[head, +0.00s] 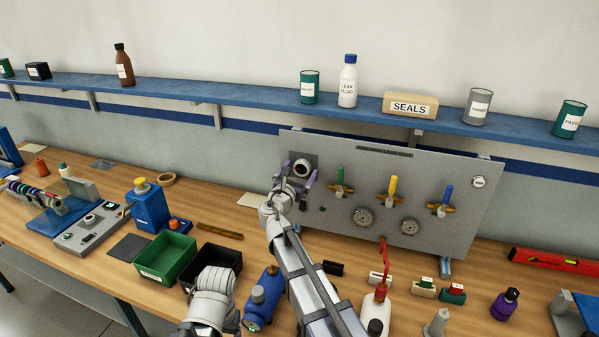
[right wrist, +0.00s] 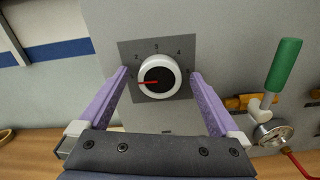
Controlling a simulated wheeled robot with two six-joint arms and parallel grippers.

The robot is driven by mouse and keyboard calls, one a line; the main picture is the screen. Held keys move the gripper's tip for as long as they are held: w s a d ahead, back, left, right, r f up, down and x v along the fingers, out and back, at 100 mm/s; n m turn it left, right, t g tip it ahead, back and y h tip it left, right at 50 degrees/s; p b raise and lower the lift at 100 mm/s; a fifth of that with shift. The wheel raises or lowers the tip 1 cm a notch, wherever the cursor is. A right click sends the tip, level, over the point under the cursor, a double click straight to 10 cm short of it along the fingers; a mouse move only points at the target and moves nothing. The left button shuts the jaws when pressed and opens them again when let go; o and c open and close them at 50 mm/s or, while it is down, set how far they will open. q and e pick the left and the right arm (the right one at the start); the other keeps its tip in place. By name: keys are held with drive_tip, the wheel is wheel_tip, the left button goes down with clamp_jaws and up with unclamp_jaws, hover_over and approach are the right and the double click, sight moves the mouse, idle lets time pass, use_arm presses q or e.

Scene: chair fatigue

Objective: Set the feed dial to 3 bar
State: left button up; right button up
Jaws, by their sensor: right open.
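The feed dial (right wrist: 160,76) is a white-rimmed round knob with a black centre on a dark square plate with numbers 1 to 5. Its red pointer aims left, close to the 1. In the head view the dial (head: 301,169) sits at the upper left of the grey panel (head: 330,232). My right gripper (right wrist: 160,75) is open, with its purple fingers to the left and right of the dial and a visible gap to the knob on each side. It also shows in front of the dial in the head view (head: 298,180). My left gripper is not in view.
Green (head: 340,180), yellow (head: 393,188) and blue (head: 447,196) valve levers stand right of the dial, above two gauges (head: 362,217).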

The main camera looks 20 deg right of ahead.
drive_tip(key=c, duration=1.4)
drive_tip(key=shift+m, duration=0.3)
drive_tip(key=m, duration=0.3)
drive_tip(key=shift+d+m, duration=0.1)
drive_tip(key=shift+m, duration=0.3)
drive_tip(key=m, duration=0.4)
drive_tip(key=shift+s+f+m, duration=0.1)
drive_tip(key=shift+m, duration=0.2)
drive_tip(key=m, duration=0.4)
drive_tip(key=shift+f, duration=0.1)
drive_tip(key=m, duration=0.4)
drive_tip(key=shift+f+m+b, duration=0.1)
drive_tip(key=shift+m+b, duration=0.2)
